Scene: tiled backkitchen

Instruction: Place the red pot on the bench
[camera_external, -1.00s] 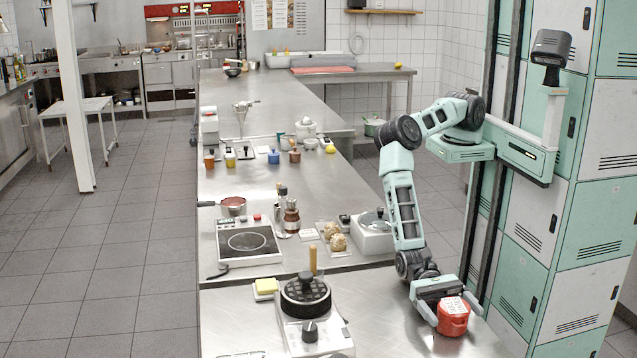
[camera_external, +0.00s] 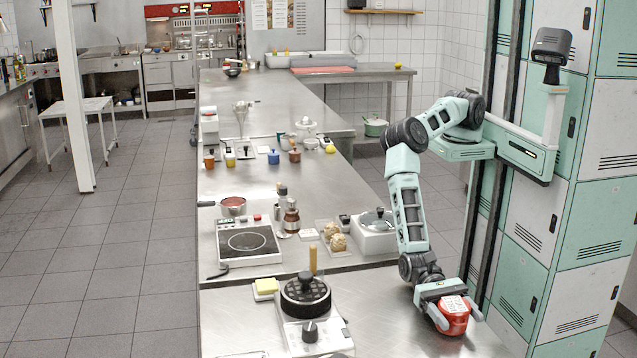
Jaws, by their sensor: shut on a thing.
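The red pot (camera_external: 454,322) is at the right end of the near part of the steel bench (camera_external: 400,338). A white label shows on its top. My gripper (camera_external: 447,309) is shut on the red pot, with its fingers on either side and the arm reaching down from above. The pot looks upright. I cannot tell whether its base touches the bench or hangs slightly above it.
Behind are a scale with a glass lid (camera_external: 376,222) and a hot plate (camera_external: 247,243). Bare bench lies between the appliance and the pot. Lockers (camera_external: 580,200) stand at right.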

